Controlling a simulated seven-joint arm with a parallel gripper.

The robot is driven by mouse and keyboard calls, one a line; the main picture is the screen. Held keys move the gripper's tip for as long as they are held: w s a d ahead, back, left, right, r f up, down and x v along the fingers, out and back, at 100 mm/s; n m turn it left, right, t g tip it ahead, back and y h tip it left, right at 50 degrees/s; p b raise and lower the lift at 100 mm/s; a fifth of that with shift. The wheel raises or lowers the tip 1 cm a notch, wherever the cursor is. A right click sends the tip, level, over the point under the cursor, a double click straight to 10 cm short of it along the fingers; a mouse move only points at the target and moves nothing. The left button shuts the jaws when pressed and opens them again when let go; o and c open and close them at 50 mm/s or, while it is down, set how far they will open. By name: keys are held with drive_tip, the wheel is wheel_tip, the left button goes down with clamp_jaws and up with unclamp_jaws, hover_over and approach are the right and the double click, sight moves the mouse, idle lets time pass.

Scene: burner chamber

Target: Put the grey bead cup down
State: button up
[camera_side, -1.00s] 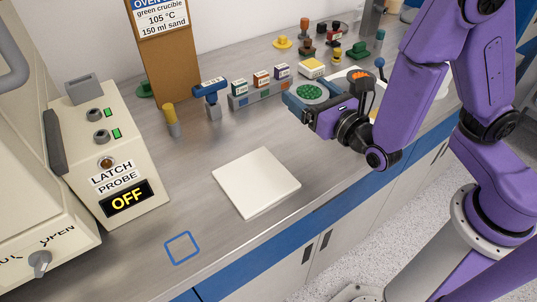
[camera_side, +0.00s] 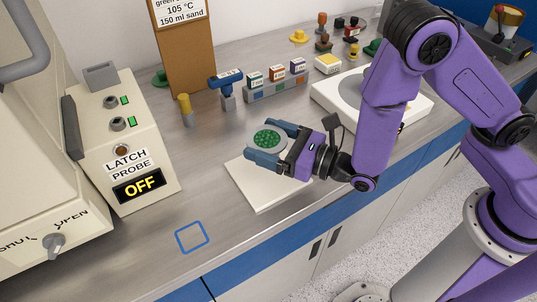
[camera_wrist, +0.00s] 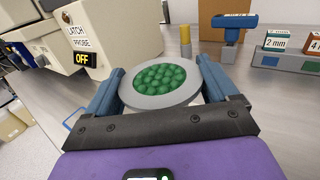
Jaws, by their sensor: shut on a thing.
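The grey bead cup (camera_side: 270,138) is round, with a grey rim and green beads inside. My gripper (camera_side: 272,148) is shut on it, one blue finger on each side, and the cup looks level. In the side view the cup appears over the back part of the white square pad (camera_side: 262,190); its gap above the pad is hard to judge. In the wrist view the cup (camera_wrist: 160,82) sits between both fingers, its beads in plain sight and its underside hidden.
A blue square outline (camera_side: 192,237) marks the bare bench at front left. The cream control box (camera_side: 125,150) reading OFF stands left. A blue-headed stand (camera_side: 227,88), a yellow-topped post (camera_side: 186,110) and a rack of labelled blocks (camera_side: 275,87) stand behind. A white balance-like device (camera_side: 330,99) is at right.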

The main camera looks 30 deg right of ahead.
drive_tip(key=shift+f, duration=2.05)
drive_tip(key=shift+f, duration=0.15)
drive_tip(key=o, duration=0.8)
drive_tip(key=shift+o, duration=0.2)
drive_tip(key=shift+s, duration=0.1)
drive_tip(key=v, duration=1)
drive_tip(key=shift+s+d, duration=0.2)
drive_tip(key=shift+s, duration=0.1)
drive_tip(key=shift+s+d, duration=0.4)
